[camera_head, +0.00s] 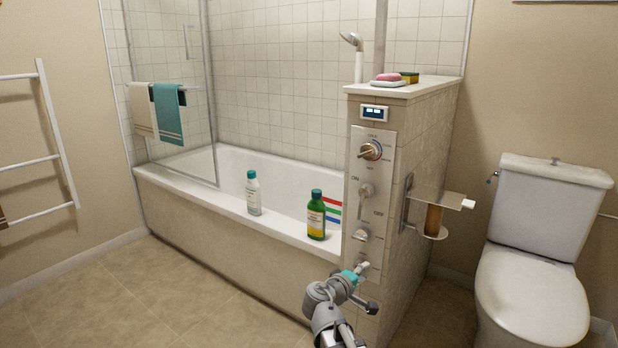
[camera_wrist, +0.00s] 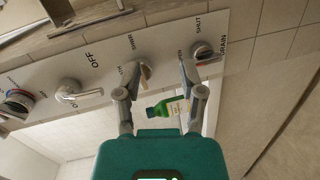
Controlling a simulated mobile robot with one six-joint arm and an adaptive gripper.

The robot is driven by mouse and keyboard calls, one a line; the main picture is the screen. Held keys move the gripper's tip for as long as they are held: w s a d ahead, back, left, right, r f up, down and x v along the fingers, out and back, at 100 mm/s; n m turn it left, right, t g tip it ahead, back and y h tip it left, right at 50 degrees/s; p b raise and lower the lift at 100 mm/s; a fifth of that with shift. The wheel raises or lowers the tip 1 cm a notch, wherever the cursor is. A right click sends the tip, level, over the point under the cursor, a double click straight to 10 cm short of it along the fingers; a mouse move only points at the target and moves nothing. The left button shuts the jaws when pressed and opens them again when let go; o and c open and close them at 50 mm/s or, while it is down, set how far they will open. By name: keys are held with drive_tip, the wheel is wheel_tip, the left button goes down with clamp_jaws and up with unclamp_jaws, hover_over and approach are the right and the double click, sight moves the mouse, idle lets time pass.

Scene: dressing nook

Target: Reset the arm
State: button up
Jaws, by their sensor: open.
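My gripper (camera_head: 360,273) is in front of the lower end of the control panel (camera_head: 384,160) on the tiled pillar. In the wrist view my gripper (camera_wrist: 157,88) is open, with its two fingers apart and nothing held between them. The shut/drain knob (camera_wrist: 203,50) is close to one finger; I cannot tell whether they touch. A middle knob (camera_wrist: 143,73) and a lever at OFF (camera_wrist: 72,92) sit further along the panel. In the head view my gripper partly covers the panel's lowest control.
A green bottle (camera_head: 316,215) and a white bottle (camera_head: 253,193) stand on the bathtub rim (camera_head: 200,199). A paper holder shelf (camera_head: 437,199) sticks out from the pillar's right side. A toilet (camera_head: 533,285) stands at right. The floor at left (camera_head: 110,295) is clear.

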drive_tip(key=s+d+f+m+g+y+p, duration=0.2)
drive_tip(key=s+d+f+m+g+y, duration=0.1)
drive_tip(key=s+d+f+m+g, duration=0.35)
drive_tip(key=s+a+f+m+g+y+p, duration=0.1)
drive_tip(key=s+a+f+g+y, duration=0.15)
drive_tip(key=s+y, duration=0.2)
drive_tip(key=s+a+f+m+g+y, duration=0.1)
drive_tip(key=s+a+f+g+y, duration=0.15)
drive_tip(key=s, duration=0.35)
wheel_tip(320, 180, up, 38)
drive_tip(key=p, duration=3.8)
drive_tip(key=shift+w+y, duration=0.2)
drive_tip(key=shift+y, duration=0.2)
